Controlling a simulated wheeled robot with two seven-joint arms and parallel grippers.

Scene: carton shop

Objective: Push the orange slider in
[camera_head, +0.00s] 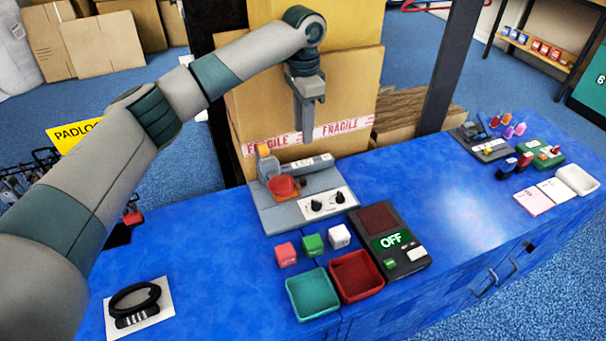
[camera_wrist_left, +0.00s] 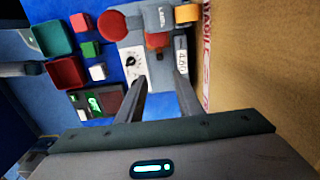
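A grey panel (camera_head: 265,212) stands on the blue counter with small controls on it. An orange block (camera_head: 263,150), which looks like the slider, is at its back left corner; it also shows at the top of the left wrist view (camera_wrist_left: 187,13). I cannot tell how far in it sits. A round red part (camera_head: 283,187) is in front of it. My left gripper (camera_head: 308,138) hangs pointing down above the back right of the panel, apart from the orange block. In the left wrist view its two fingers (camera_wrist_left: 160,78) are spread with nothing between them. My right gripper is not in view.
Small cubes (camera_head: 313,243), a teal tray (camera_head: 297,304), a red tray (camera_head: 346,287) and a dark box reading OFF (camera_head: 419,266) stand in front. A carton (camera_head: 350,100) rises close behind the panel.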

